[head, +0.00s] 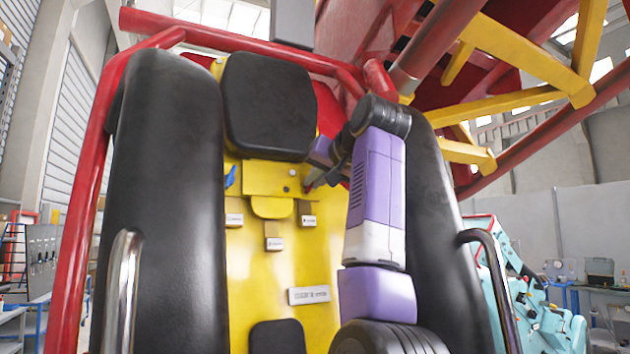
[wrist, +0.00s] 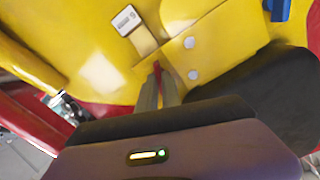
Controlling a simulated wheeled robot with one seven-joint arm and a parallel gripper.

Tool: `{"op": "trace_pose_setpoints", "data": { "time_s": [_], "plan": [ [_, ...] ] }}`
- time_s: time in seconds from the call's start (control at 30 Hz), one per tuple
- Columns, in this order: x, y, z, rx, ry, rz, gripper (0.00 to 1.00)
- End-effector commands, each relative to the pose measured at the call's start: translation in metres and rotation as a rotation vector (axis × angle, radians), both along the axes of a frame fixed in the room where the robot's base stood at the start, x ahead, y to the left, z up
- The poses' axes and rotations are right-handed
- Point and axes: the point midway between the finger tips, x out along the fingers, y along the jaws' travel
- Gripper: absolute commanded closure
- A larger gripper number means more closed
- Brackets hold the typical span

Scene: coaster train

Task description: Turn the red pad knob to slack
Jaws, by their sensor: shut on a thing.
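The red pad knob (wrist: 157,67) shows in the wrist view as a small red piece between the tips of my gripper (wrist: 158,80), at the edge of the yellow panel (wrist: 215,45). My two grey fingers are shut on it. Most of the knob is hidden by the fingers, and I cannot read its turn angle. In the head view my gripper (head: 312,184) reaches in from the right to the right end of the yellow panel (head: 262,178), below the black headrest. The knob itself is hard to make out there.
A blue knob (head: 230,177) sits at the panel's left end. Small label blocks (head: 308,221) hang below. Black side pads (head: 170,200) flank the yellow seat back, the right one close to my arm. The black headrest (head: 268,105) is just above.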

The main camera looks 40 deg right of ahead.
Motion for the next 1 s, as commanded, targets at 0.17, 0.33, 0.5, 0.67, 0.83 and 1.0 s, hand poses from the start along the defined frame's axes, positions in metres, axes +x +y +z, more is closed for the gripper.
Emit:
{"op": "trace_pose_setpoints", "data": {
  "time_s": [0.17, 0.33, 0.5, 0.67, 0.83, 1.0],
  "plan": [
    [0.0001, -0.0005, -0.0028, -0.001, 0.008, 0.001, 1.0],
    [0.0001, -0.0004, -0.0029, -0.001, 0.008, 0.001, 1.0],
    [0.0001, -0.0004, -0.0023, 0.0, 0.006, 0.0, 0.7],
    [0.0, -0.0002, -0.0013, -0.001, 0.004, 0.001, 0.7],
    [0.0002, 0.0001, -0.0007, 0.006, 0.0, -0.001, 0.7],
    [0.0005, 0.0011, -0.0004, 0.1, -0.028, -0.021, 0.7]
  ]
}}
